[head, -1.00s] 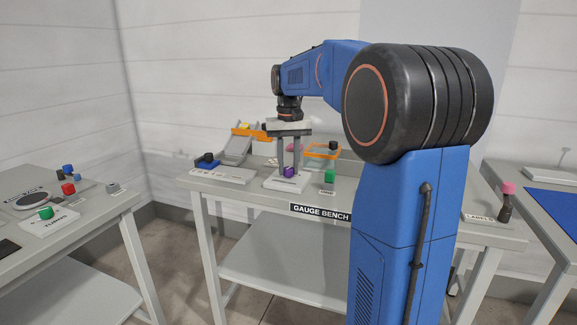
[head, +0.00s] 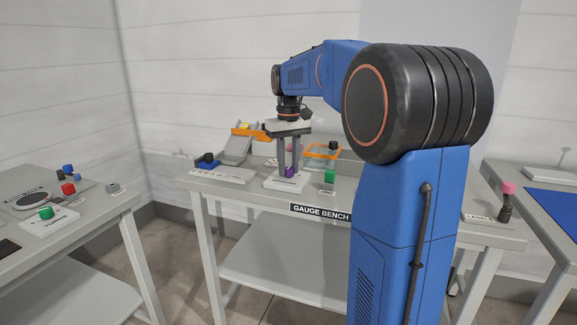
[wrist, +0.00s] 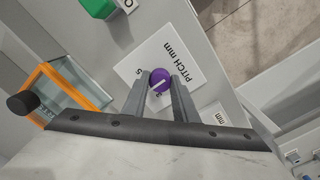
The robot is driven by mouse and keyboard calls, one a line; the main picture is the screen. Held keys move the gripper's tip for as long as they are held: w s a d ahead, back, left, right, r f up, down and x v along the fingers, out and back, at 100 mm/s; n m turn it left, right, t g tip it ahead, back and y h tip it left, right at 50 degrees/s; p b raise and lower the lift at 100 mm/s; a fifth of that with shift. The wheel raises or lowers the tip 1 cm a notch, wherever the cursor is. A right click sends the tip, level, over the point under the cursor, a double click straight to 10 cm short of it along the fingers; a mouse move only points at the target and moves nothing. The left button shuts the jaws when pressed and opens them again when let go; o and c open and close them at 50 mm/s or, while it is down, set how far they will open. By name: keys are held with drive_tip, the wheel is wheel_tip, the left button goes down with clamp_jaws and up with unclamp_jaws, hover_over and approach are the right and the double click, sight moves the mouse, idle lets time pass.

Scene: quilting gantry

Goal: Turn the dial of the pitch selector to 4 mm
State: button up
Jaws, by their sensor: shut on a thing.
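The pitch selector is a pale plate (wrist: 192,62) marked "PITCH mm" with a purple dial (wrist: 160,80) on it; the dial bears a white pointer line. In the head view the purple dial (head: 289,172) stands on its plate (head: 287,184) on the gauge bench. My gripper (wrist: 161,83) points down over the plate, shut on the dial with one finger on each side. It also shows in the head view (head: 288,170).
A plate with a blue part (head: 207,162) sits left. The bench's front edge carries a "GAUGE BENCH" sign (head: 320,212).

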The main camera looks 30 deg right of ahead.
sight(289, 168)
drive_tip(key=o, duration=1.1)
drive_tip(key=shift+c, duration=0.2)
wheel_tip(289, 168, up, 18)
drive_tip(key=shift+f, duration=0.25)
drive_tip(key=s+a+f+t, duration=0.1)
drive_tip(key=s+a+f, duration=0.45)
drive_tip(key=s, duration=0.25)
drive_tip(key=s+a+f+t, duration=0.1)
drive_tip(key=s+a+f, duration=0.4)
drive_tip(key=s+f, duration=0.15)
drive_tip(key=s+a+f+t, duration=0.1)
drive_tip(key=s+a+f, duration=0.1)
drive_tip(key=s+f, duration=0.6)
drive_tip(key=s+a+f+n+t, duration=0.1)
drive_tip(key=s+a+f, duration=0.2)
drive_tip(key=s+f, duration=0.4)
wheel_tip(289, 168, down, 5)
drive_tip(key=shift+s+a+r+t, duration=0.2)
drive_tip(key=shift+s+t, duration=0.2)
